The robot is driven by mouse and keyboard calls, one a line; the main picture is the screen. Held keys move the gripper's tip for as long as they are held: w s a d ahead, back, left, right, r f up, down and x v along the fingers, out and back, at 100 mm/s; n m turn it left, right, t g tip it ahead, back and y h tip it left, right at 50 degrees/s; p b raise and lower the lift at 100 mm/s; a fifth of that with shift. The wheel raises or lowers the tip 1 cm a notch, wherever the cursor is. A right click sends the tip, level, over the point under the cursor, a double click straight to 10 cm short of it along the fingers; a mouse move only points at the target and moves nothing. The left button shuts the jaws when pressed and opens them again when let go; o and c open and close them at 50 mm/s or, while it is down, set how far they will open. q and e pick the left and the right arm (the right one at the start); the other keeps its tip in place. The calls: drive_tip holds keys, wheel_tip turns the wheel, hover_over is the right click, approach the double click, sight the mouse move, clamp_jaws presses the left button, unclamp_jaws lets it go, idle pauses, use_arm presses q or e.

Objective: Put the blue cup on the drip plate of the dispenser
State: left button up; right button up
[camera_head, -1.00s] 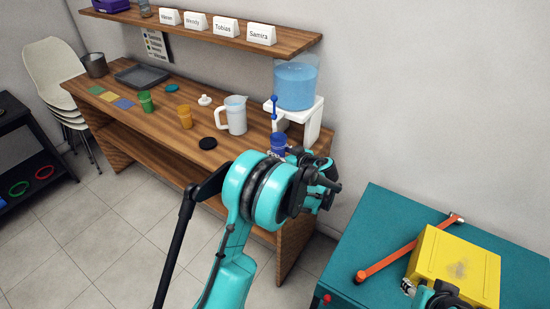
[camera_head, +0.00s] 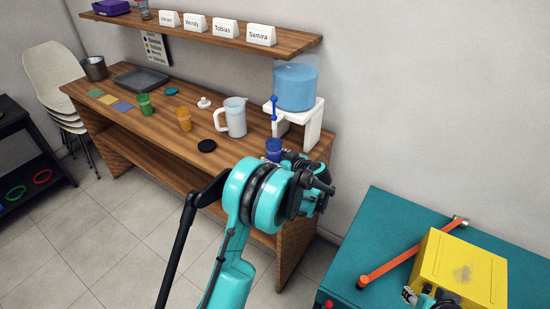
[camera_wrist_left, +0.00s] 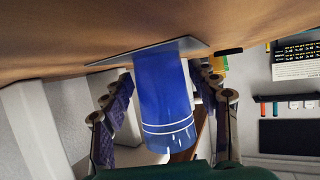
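The blue cup (camera_head: 273,146) is in front of the white dispenser stand (camera_head: 308,125), below the blue tap (camera_head: 274,108). My left gripper (camera_head: 286,157) is at the cup; its fingers are mostly hidden by my wrist. In the left wrist view the cup (camera_wrist_left: 162,98) sits between the two finger pads, which close on its sides. The grey drip plate (camera_wrist_left: 110,62) lies behind the cup's far end there; I cannot tell whether they touch. My right gripper (camera_head: 425,298) is at the bottom edge by the yellow box, its fingers unclear.
A shelf (camera_head: 200,30) hangs above. A teal table (camera_head: 375,235) holds an orange bar (camera_head: 405,258) and a yellow box (camera_head: 462,268).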

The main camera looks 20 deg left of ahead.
use_arm(q)
drive_tip(key=shift+r, duration=0.1)
drive_tip(key=p+v, duration=0.3)
drive_tip(key=v, duration=0.9)
drive_tip(key=shift+a+r, duration=0.1)
drive_tip(key=shift+s+r, duration=0.25)
drive_tip(key=shift+s, duration=0.1)
drive_tip(key=s+d+r+m+h, duration=0.1)
drive_tip(key=s+m+h, duration=0.3)
drive_tip(key=s, duration=0.5)
drive_tip(key=s+d+r+m+h, duration=0.1)
drive_tip(key=s+d+m+h, duration=0.2)
drive_tip(key=s, duration=0.7)
drive_tip(key=s+d+r+m+h, duration=0.2)
drive_tip(key=s+m+h, duration=0.2)
drive_tip(key=s, duration=0.5)
drive_tip(key=shift+s+d+m+h, duration=0.3)
drive_tip(key=shift+d+m+h, duration=0.1)
drive_tip(key=shift+m, duration=0.2)
